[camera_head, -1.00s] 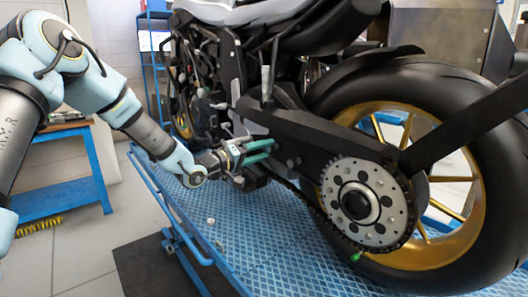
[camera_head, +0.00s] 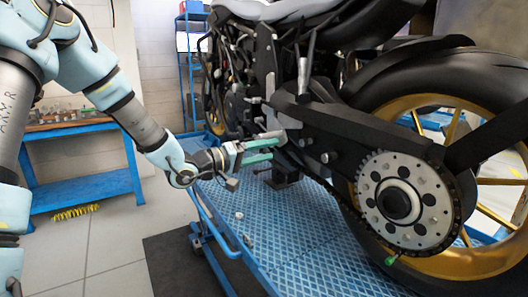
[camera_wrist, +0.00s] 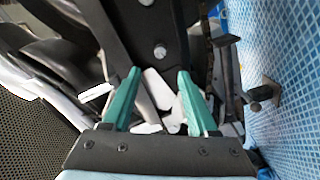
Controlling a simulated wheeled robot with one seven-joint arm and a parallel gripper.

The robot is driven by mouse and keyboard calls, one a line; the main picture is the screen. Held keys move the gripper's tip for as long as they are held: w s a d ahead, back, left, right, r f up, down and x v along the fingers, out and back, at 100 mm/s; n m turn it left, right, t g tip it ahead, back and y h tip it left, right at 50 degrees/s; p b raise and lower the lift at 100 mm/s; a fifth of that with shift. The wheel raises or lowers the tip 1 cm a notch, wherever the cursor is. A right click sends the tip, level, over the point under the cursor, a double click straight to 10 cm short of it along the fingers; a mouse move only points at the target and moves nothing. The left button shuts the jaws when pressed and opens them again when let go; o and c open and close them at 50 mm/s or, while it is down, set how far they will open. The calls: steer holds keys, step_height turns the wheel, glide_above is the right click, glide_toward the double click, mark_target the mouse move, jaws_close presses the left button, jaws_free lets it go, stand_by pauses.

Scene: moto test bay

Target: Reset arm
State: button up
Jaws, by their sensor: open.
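My gripper (camera_head: 278,148) is at the end of my light-blue arm, left of the motorcycle's swingarm (camera_head: 345,130) and above the blue lift platform. Its two green fingers also show in the wrist view (camera_wrist: 158,80), spread apart. No held object shows between them. Beyond the fingers, the wrist view shows a dark motorcycle part with bolts (camera_wrist: 160,50) and some pale parts. Whether the fingertips touch the motorcycle cannot be told.
The motorcycle's rear wheel (camera_head: 440,190) and sprocket (camera_head: 400,200) fill the right side. The blue lift platform (camera_head: 320,240) lies below. A blue workbench (camera_head: 85,190) stands at the left. Grey floor (camera_head: 110,250) is open between the bench and the lift.

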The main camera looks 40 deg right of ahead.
steer(key=shift+w, duration=0.1)
steer(key=w+a+f+n+t+y, duration=0.1)
steer(key=w+a+f+t+y, duration=0.2)
steer(key=a, duration=0.4)
steer(key=w+a+f+t+y, duration=0.25)
steer(key=w+a+y, duration=0.2)
steer(key=a, duration=0.35)
steer(key=w+a+f+n+t+y, duration=0.1)
steer(key=w+a+f+t+y, duration=0.2)
steer(key=a, duration=0.4)
steer(key=s+a+f+n+g+y, duration=0.1)
steer(key=s+a+y, duration=0.15)
steer(key=a, duration=0.65)
steer(key=s+a+f+n+g+y, duration=0.1)
steer(key=a+g+y, duration=0.15)
steer(key=a, duration=0.55)
steer(key=s+a+n+g+y, duration=0.1)
steer(key=s+a+g+y, duration=0.1)
steer(key=s+a, duration=0.6)
steer(key=shift+s+r, duration=0.4)
steer(key=shift+s, duration=0.8)
